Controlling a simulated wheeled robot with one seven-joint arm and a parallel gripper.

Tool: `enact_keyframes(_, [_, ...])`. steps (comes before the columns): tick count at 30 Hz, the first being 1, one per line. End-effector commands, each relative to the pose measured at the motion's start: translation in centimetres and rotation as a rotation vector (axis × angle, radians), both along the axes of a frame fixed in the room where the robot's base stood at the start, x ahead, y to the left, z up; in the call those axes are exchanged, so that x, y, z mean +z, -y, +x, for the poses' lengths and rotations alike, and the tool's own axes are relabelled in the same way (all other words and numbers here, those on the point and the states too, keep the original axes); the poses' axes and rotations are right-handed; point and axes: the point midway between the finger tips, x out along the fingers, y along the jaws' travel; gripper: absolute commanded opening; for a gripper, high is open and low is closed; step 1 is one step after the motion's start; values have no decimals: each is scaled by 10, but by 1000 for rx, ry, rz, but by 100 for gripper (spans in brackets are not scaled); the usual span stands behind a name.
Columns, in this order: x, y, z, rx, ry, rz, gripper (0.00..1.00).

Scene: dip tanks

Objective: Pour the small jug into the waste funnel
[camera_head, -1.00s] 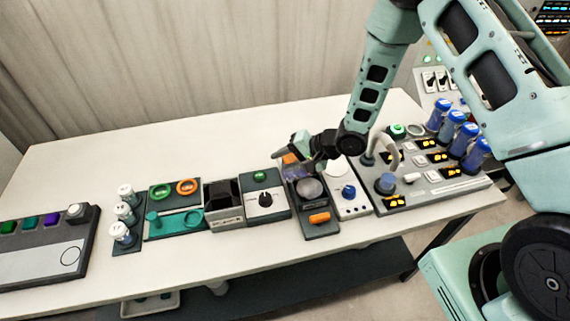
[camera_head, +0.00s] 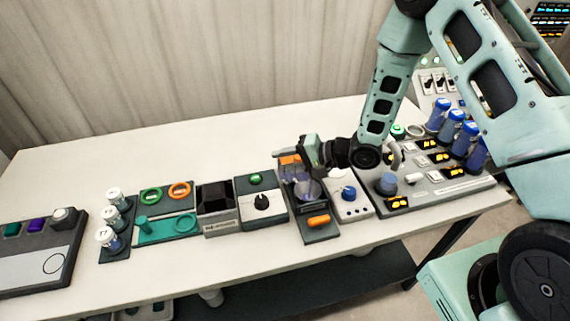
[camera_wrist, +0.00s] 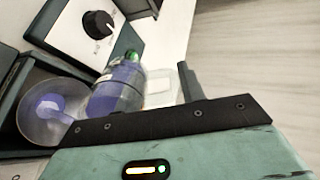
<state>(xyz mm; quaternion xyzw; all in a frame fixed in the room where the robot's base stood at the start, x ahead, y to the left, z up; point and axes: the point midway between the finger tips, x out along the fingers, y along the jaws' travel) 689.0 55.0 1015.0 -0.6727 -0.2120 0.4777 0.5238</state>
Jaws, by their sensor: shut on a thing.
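My gripper (camera_head: 310,158) is shut on the small jug, above the waste unit with the orange button. The jug (camera_wrist: 118,90) is clear with blue-purple liquid in it. In the wrist view it is tipped, with its lower-left end close to the round clear waste funnel (camera_wrist: 28,126). Blue-purple shows inside the funnel, with a narrow band of it towards the jug. One dark finger (camera_wrist: 188,82) shows in the wrist view; the other finger is largely hidden.
A box with a black knob (camera_head: 262,206) stands left of the waste unit, and a white panel with a blue knob (camera_head: 348,194) stands right. Farther right is a console with blue-capped bottles (camera_head: 453,128). The table behind (camera_head: 200,145) is clear.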

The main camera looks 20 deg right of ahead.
Motion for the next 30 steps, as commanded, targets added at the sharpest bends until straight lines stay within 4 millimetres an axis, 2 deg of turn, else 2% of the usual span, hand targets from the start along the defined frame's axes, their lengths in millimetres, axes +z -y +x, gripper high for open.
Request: enact_keyframes(30, [-2, 14, -8, -1, 140, 245, 8])
